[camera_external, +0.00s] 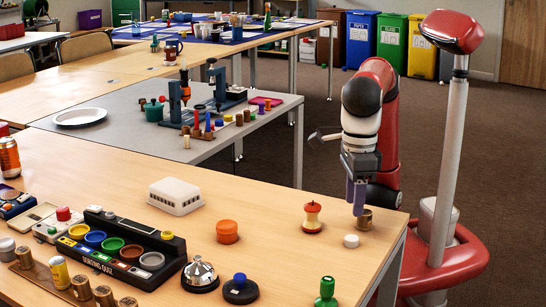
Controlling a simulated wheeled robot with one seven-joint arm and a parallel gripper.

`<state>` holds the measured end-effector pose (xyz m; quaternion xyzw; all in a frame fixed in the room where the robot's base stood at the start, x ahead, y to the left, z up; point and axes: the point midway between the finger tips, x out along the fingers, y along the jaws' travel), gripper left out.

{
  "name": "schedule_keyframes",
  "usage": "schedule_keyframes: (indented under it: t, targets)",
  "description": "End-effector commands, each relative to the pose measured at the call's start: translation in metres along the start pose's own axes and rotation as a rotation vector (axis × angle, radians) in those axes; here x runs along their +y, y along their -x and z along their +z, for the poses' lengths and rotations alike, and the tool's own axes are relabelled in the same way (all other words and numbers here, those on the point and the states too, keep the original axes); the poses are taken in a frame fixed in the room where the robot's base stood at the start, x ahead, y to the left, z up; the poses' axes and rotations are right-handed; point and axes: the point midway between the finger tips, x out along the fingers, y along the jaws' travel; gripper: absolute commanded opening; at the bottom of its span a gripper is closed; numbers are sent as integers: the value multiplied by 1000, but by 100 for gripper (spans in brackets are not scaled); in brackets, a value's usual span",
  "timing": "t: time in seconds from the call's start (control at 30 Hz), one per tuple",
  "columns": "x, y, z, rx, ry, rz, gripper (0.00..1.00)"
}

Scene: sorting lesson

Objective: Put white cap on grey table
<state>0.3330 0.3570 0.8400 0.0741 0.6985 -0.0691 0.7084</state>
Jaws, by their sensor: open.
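A small white cap (351,241) lies on the near wooden table, close to its right end. My gripper (357,211) points down just behind the cap, beside a small brass cup (365,220). It is open, and the cap is not between its fingers. Whether a finger touches the brass cup, I cannot tell. The grey table (222,157) stands behind the wooden table, to the left of my arm.
An apple core (312,218), an orange cap (227,232) and a green stamp (326,292) stand near the white cap.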

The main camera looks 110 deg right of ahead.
Motion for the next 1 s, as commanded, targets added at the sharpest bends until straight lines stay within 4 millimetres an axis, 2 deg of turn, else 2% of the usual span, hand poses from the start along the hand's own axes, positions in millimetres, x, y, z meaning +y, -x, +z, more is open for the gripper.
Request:
schedule_keyframes:
  t: [0.07,0.17,0.3,0.4,0.5,0.6,0.7,0.77,0.8,0.83,1.0]
  targets:
    - [-28,2,15,-29,-189,22,45]
    - [-79,0,36,-71,-561,71,45]
    - [-165,-14,56,-113,-1184,183,45]
    - [-228,-32,57,-116,-1644,288,45]
    - [-282,-55,49,-92,-2072,409,45]
    - [-321,-78,36,-47,-2422,526,45]
    - [-346,-96,24,4,-2666,619,45]
    - [-355,-104,20,30,-2762,659,45]
    - [-358,-108,17,43,-2806,675,50]
    - [-360,-110,16,51,-2829,688,52]
    - [-362,-113,15,63,-2865,699,52]
